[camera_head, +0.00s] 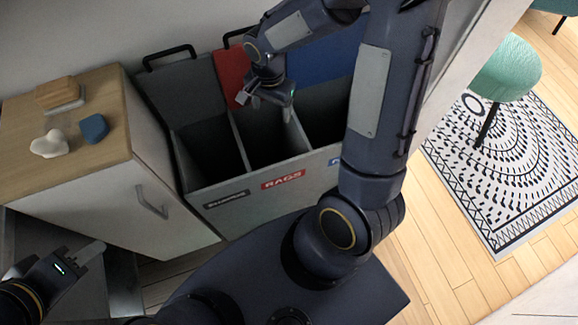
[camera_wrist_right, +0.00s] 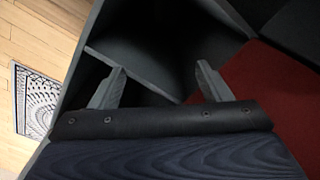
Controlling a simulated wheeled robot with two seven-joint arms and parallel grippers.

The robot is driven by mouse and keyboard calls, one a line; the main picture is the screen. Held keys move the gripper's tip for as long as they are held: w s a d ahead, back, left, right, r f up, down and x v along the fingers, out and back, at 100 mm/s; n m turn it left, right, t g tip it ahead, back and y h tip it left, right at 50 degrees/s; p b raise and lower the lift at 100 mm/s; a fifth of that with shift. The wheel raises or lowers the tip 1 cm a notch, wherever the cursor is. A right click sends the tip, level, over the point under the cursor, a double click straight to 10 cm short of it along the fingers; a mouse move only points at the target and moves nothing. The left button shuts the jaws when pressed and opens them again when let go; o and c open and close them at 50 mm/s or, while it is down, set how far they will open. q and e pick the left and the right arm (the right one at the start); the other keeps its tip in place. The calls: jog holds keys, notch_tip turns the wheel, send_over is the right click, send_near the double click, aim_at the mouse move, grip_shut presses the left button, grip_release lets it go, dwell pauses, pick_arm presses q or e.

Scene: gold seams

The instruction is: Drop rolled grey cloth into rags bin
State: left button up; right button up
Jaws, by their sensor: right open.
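The rags bin (camera_head: 283,169) is the middle compartment of a grey three-part bin, with a red RAGS label (camera_head: 282,179) on its front and a raised red lid (camera_head: 231,73). My right gripper (camera_head: 266,101) is over the back of the rags compartment, near the red lid. In the right wrist view the right gripper (camera_wrist_right: 160,68) has its fingers spread, with nothing between them. The red lid (camera_wrist_right: 275,100) also shows there, on the right. I see no rolled grey cloth; the compartment interiors are dark. My left gripper (camera_head: 82,262) is low at the left, away from the bin; its jaw gap is unclear.
A wood-topped cabinet (camera_head: 25,172) stands left of the bin. On it are a wooden block (camera_head: 57,93), a white lump (camera_head: 50,144) and a blue item (camera_head: 94,128). A green chair (camera_head: 508,70) stands over a patterned rug (camera_head: 515,170) at the right.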

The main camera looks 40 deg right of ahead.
notch_tip(320, 180, up, 8)
jog(key=p, duration=0.1)
jog(key=shift+p, duration=0.3)
dwell(0.5)
jog(key=s+a+r+n+t+y, duration=0.2)
jog(key=s+r+n+t, duration=0.15)
jog(key=s+n, duration=0.4)
jog(key=s+a+r+n+t+y, duration=0.2)
jog(key=s+r+n, duration=0.25)
jog(key=s, duration=0.55)
notch_tip(320, 180, up, 12)
jog(key=m+p, duration=0.1)
jog(key=p, duration=1.1)
jog(key=shift+w+r, duration=0.25)
jog(key=shift+w, duration=0.05)
